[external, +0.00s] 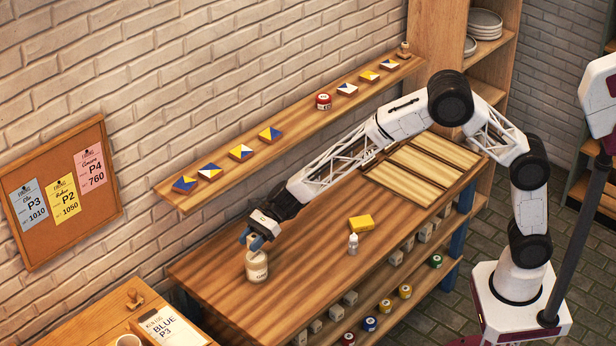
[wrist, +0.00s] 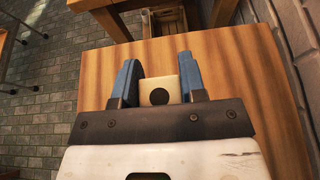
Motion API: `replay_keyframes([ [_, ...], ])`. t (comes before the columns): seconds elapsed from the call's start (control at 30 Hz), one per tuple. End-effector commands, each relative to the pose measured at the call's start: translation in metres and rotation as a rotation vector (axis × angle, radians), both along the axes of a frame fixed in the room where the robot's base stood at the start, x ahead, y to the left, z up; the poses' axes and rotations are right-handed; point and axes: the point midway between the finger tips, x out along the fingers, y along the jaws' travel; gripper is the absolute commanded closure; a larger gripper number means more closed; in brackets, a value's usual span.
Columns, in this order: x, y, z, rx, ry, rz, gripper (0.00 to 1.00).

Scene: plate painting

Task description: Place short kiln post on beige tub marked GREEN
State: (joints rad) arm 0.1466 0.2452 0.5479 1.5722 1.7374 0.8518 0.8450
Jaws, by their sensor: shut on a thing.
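My gripper (external: 260,240) is shut on the short kiln post, low over the near-left part of the workbench. In the wrist view, the post (wrist: 158,90) is a cream block with a dark round hole, held between the two blue fingers (wrist: 160,72). In the external view the fingers mostly cover it. The beige tub (external: 257,267) stands upright on the bench directly below my gripper, with faint lettering that I cannot read clearly. Whether the post touches the tub's top I cannot tell. The tub is hidden in the wrist view.
A yellow sponge (external: 361,223) and a small white bottle (external: 353,243) lie to the right on the bench. A slatted board (external: 420,170) is at its far end. The wall shelf (external: 225,190) with painted tiles and a red jar (external: 323,101) runs behind my arm.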

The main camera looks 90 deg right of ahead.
Motion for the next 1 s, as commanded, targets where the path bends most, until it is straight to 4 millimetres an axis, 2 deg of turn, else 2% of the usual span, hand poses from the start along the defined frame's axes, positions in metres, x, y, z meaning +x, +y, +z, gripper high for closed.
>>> replay_keyframes([
  [0.43,0.000,0.000,-0.033,0.001,0.001,0.000,0.88],
  [0.93,0.000,0.000,-0.038,0.000,0.000,0.000,0.88],
  [0.97,0.000,0.000,-0.038,0.000,0.000,0.000,0.57],
  [1.0,0.000,0.000,-0.038,0.000,0.000,0.000,0.51],
])
